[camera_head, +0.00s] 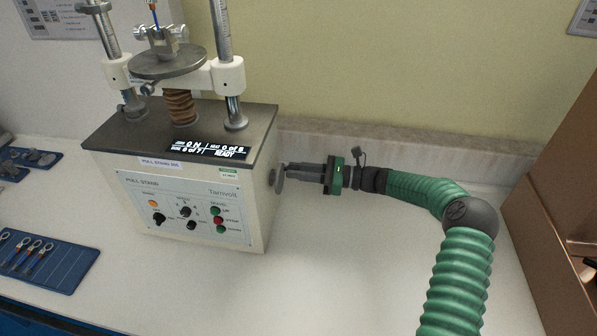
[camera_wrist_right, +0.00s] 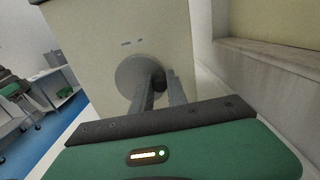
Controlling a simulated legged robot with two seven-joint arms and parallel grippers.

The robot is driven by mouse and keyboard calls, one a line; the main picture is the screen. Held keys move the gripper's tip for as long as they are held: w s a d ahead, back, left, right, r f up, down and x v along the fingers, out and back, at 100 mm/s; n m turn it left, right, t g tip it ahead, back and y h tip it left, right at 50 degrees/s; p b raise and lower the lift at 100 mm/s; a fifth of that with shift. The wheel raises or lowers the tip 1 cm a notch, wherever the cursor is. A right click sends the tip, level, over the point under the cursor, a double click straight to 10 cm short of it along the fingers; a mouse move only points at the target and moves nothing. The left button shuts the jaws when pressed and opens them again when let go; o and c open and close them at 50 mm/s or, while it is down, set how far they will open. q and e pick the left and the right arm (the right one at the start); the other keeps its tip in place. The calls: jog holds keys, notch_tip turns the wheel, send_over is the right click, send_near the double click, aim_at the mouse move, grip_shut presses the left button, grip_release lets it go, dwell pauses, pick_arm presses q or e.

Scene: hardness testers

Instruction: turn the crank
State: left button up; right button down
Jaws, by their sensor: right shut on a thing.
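The pull stand (camera_head: 190,180) is a cream box with a dark top on the white bench. Its crank (camera_head: 279,180) is a small grey disc on the right side wall. In the right wrist view the crank disc (camera_wrist_right: 133,76) faces me, with a dark handle (camera_wrist_right: 158,79) near its right edge. My right gripper (camera_head: 290,171) reaches in from the right, level with the crank. Its two grey fingers (camera_wrist_right: 160,90) are shut on the handle and partly hide it. My left gripper is not in view.
A brown box (camera_head: 560,190) stands at the right edge. A stone ledge (camera_head: 420,155) runs along the wall behind. The bench (camera_head: 330,270) in front of my right arm is clear.

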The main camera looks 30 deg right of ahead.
jog(key=n, duration=0.2)
jog(key=r+n, duration=0.1)
jog(key=n, duration=0.1)
jog(key=shift+s+a+r+n, duration=0.1)
jog(key=shift+r+n, duration=0.05)
jog(key=shift+n, duration=0.15)
jog(key=n, duration=0.3)
jog(key=s+r+n+b, duration=0.1)
jog(key=n, duration=0.1)
jog(key=shift+a+n, duration=0.3)
jog(key=shift+a, duration=0.1)
jog(key=c, duration=1.7)
grip_release()
jog(key=o, duration=0.4)
jog(key=shift+w+a, duration=0.1)
